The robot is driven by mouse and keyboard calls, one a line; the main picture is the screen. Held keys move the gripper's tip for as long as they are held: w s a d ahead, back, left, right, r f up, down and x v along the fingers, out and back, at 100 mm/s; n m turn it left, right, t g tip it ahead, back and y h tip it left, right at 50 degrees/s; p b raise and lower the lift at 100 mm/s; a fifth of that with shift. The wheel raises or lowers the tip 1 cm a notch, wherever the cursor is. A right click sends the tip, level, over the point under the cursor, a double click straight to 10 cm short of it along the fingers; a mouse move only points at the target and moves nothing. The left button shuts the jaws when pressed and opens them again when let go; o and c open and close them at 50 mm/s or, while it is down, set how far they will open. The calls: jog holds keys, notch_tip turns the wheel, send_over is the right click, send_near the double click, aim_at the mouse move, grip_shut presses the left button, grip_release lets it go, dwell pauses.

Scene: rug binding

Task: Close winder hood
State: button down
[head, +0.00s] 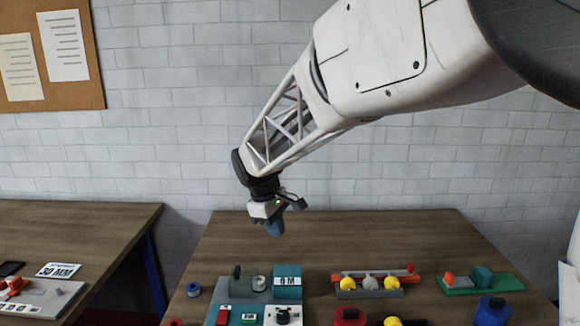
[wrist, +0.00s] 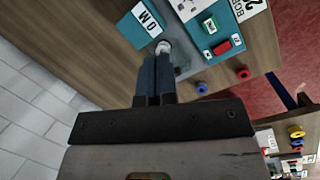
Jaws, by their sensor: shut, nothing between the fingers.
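The winder appears to be the grey base (head: 240,293) at the front middle of the table, with a dark upright post (head: 237,271) and a pale grey cylinder (head: 259,283) on it. A teal box (head: 288,271) with a white lettered label stands at its right. Which part is the hood, and how far it is open, I cannot tell. My gripper (head: 276,229) is shut and empty, well above the table behind the winder. In the wrist view its dark blue fingers (wrist: 156,78) point towards a pale round part (wrist: 163,47) beside the teal box (wrist: 139,24); contact does not show.
A teal panel (head: 210,315) with red and green blocks lies in front of the winder. A blue spool (head: 193,290) stands left. A rack of yellow and grey balls (head: 369,284) and a green tray (head: 460,289) stand right. The table's back (head: 350,235) is clear.

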jog(key=s+d+r+m+t+y, duration=0.1)
jog(key=s+d+r+m, duration=0.15)
jog(key=s+d, duration=0.5)
jog(key=s+d+r+m+y, duration=0.1)
jog(key=s+d+m, duration=0.3)
jog(key=s+d, duration=0.35)
jog(key=s+d+f+m, duration=0.1)
jog(key=s+d+m, duration=0.2)
jog(key=s, duration=0.5)
jog(key=s+d+f+m+t, duration=0.1)
jog(key=s+d+f+m, duration=0.1)
jog(key=s, duration=0.7)
jog(key=shift+s+d+f+m+y, duration=0.15)
jog(key=shift+s+d+m+y, duration=0.25)
jog(key=shift+d, duration=0.65)
jog(key=c, duration=1.8)
grip_release()
jog(key=shift+w, duration=0.15)
jog(key=shift+c, duration=0.2)
